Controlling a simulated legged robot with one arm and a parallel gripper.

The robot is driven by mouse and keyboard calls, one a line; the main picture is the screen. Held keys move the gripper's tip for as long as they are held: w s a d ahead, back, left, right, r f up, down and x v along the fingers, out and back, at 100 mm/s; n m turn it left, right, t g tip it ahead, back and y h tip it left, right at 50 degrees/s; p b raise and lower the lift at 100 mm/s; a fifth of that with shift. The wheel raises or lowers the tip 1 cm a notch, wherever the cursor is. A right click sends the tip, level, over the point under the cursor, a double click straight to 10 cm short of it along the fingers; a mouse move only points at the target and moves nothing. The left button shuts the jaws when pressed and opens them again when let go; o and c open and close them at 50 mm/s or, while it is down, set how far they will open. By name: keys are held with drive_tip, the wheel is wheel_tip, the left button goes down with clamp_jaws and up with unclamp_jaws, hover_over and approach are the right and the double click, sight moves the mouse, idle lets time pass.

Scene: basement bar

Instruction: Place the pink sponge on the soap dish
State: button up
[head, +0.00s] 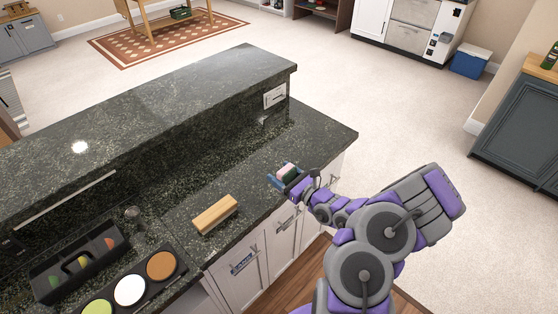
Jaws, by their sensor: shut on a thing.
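The pink sponge (287,171) is small in the head view, over the right part of the dark stone counter. My gripper (286,175) reaches in from the right and is shut on it. Blue and dark parts (275,182) show close around the sponge. I cannot tell whether they are my fingers or a dish under it. Whether the sponge touches anything below is also unclear. No soap dish can be made out for certain.
A wooden block like a brush (215,214) lies on the counter (180,190) left of my gripper. A black divided tray (80,268) and a holder with coloured discs (130,289) are at lower left. A raised ledge (150,100) runs behind.

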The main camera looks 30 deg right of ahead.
drive_tip(key=shift+s+a+r, duration=0.1)
drive_tip(key=shift+s+a, duration=0.05)
drive_tip(key=shift+s, duration=0.4)
drive_tip(key=shift+s+a, duration=0.1)
drive_tip(key=shift+s, duration=0.45)
drive_tip(key=w+a+r, duration=0.4)
drive_tip(key=a+r, duration=0.3)
drive_tip(key=r, duration=0.4)
drive_tip(key=w+a+r+h, duration=0.1)
drive_tip(key=w+a+r, duration=0.3)
drive_tip(key=a+r, duration=0.4)
wheel_tip(320, 180, up, 4)
drive_tip(key=shift+r+m, duration=0.2)
drive_tip(key=shift+m, duration=0.1)
drive_tip(key=shift+w+d, duration=0.1)
